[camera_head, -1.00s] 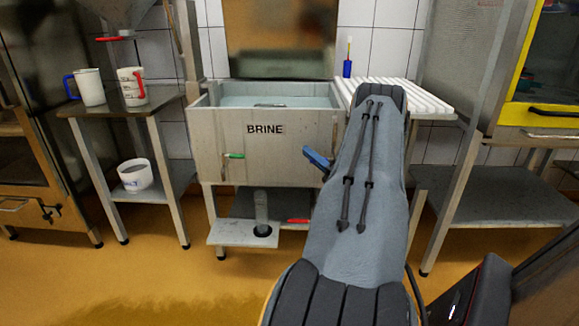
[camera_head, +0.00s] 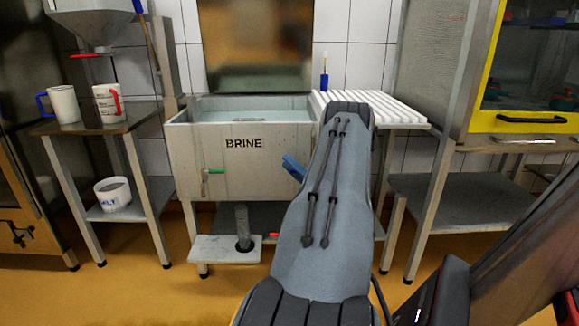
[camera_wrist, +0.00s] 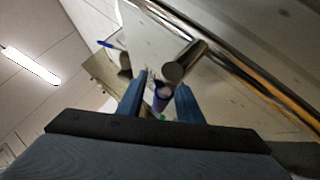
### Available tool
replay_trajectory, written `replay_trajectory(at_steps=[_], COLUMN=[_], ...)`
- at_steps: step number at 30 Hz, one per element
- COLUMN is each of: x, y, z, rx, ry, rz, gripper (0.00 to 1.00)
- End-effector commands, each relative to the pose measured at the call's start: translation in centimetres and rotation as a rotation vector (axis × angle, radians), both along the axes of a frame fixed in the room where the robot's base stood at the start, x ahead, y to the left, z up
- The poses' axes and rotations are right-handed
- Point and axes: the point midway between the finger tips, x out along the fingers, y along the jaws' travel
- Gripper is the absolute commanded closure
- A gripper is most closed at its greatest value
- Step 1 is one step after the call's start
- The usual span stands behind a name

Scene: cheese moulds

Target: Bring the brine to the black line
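The brine tank (camera_head: 200,160) is a grey box marked BRINE, with pale liquid (camera_head: 250,114) inside. A green-handled tap (camera_head: 214,172) is on its front. A red handle (camera_head: 273,235) shows low beneath it, partly behind my arm. I cannot make out a black line. My gripper is mostly hidden behind my arm in the head view; a blue finger (camera_head: 293,168) shows before the tank's front. In the wrist view my gripper (camera_wrist: 160,92) has its two blue fingers apart. A small purple thing shows between them, apparently beyond; I cannot tell what it is.
A jug with a blue handle (camera_head: 64,105) and one with a red handle (camera_head: 107,103) stand on the left table. A white pail (camera_head: 113,194) is on its lower shelf. A white ribbed board (camera_head: 385,109) lies right of the tank. A yellow-framed cabinet (camera_head: 485,121) stands at right.

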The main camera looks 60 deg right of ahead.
Motion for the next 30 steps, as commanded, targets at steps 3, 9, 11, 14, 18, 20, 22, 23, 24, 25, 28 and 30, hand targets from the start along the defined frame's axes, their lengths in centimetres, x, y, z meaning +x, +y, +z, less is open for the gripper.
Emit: replay_trajectory(at_steps=[3,9,11,14,18,20,22,23,24,25,28,30], x=[0.0,-1.2,-2.1,-3.6,-5.5,-6.1,-6.6,-6.7,-6.9,-7.0,-7.1,-7.1], y=[0.0,0.1,0.2,0.4,0.6,0.7,0.8,0.8,0.9,0.9,0.9,0.9], z=[0.0,-0.6,-1.0,-1.7,-2.6,-2.8,-3.1,-3.1,-3.2,-3.2,-3.3,-3.3], rx=[0.000,0.001,0.001,0.002,0.001,0.001,0.000,0.000,0.000,0.000,0.000,0.000], ry=[0.000,0.000,0.001,0.001,0.001,0.000,0.000,0.000,0.000,0.000,0.000,0.000], rz=[0.001,-0.001,-0.002,-0.002,-0.002,-0.001,0.000,0.000,0.000,0.000,0.000,0.000], gripper=[0.68,0.68,0.68,0.68,0.68,0.68,0.68,0.68,0.68,0.68,0.68,0.68])
